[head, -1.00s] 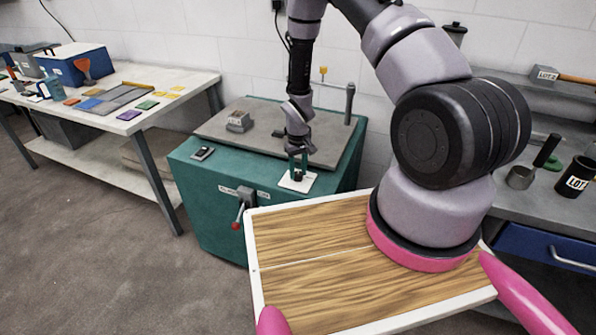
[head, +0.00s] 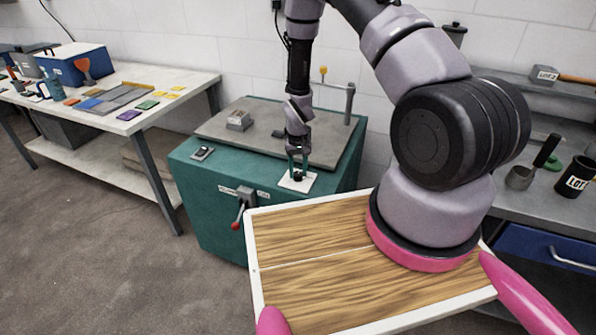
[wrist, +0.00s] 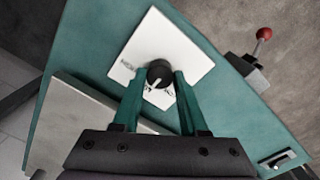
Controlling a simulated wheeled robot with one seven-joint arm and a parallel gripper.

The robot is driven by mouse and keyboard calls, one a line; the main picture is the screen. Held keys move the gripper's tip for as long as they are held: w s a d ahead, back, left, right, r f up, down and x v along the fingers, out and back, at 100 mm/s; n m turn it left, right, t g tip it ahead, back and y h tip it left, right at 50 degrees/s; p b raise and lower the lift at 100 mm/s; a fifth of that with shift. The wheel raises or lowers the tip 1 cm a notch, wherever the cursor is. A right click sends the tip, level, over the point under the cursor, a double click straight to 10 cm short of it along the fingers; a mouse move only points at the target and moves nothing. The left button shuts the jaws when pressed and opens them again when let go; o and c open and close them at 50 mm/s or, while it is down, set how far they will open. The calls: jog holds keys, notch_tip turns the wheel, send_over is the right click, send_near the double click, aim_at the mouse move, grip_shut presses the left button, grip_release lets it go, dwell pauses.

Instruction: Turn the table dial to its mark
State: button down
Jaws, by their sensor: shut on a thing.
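The table dial is a small black knob (wrist: 159,74) with a white pointer line, on a white square plate (wrist: 182,47) with dark lettering, partly hidden by the fingers. In the head view my gripper (head: 298,176) stands over the plate. The dial's mark is too small to make out.
The teal cabinet (head: 215,205) carries a grey slab (head: 215,130) with a small grey block (head: 239,120) and a post (head: 349,104). A red-knobbed lever (head: 237,225) sticks out of its front. A small switch (head: 202,153) sits at the left of the top.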

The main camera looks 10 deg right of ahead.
jog(key=shift+c, duration=2.2)
grip_release()
notch_tip(320, 180, up, 11)
notch_tip(320, 180, up, 12)
jog(key=t, duration=0.1)
send_over(298, 173)
jog(key=d, duration=0.1)
jog(key=s+d+r+m+t+y, duration=0.1)
jog(key=s+d+r+m+t, duration=0.15)
jog(key=r, duration=1.25)
jog(key=s+d+r+m+t+y, duration=0.1)
jog(key=s+d+r+t, duration=0.1)
jog(key=s+r, duration=1.6)
jog(key=shift+s+d+t, duration=0.15)
jog(key=shift+s+t, duration=0.7)
jog(key=shift+s, duration=0.3)
